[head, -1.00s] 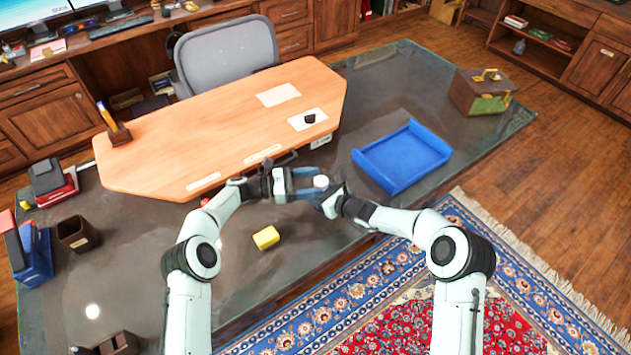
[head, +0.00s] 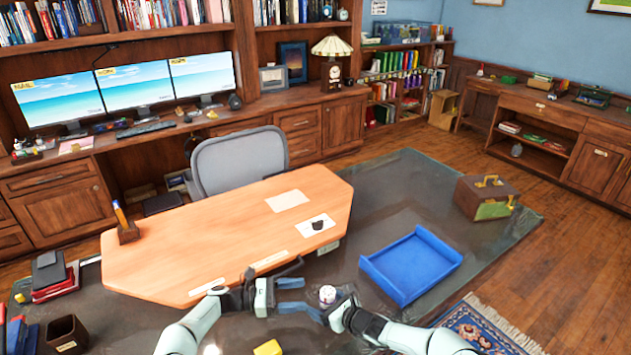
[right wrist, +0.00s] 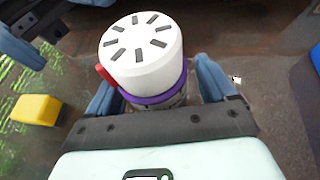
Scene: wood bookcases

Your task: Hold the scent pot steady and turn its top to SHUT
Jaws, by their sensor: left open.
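The scent pot (right wrist: 145,65) has a white slotted top, a purple band, a red tab at its left side and a clear lower body. It also shows in the head view (head: 327,293). My right gripper (right wrist: 160,95) has its blue fingers on both sides of the pot's lower body, below the purple band, and is shut on it. My left gripper (head: 292,294) is open and empty, just left of the pot in the head view, its fingers pointing toward it. Any markings for the top's setting cannot be read.
A brown box (head: 486,197) is far right.

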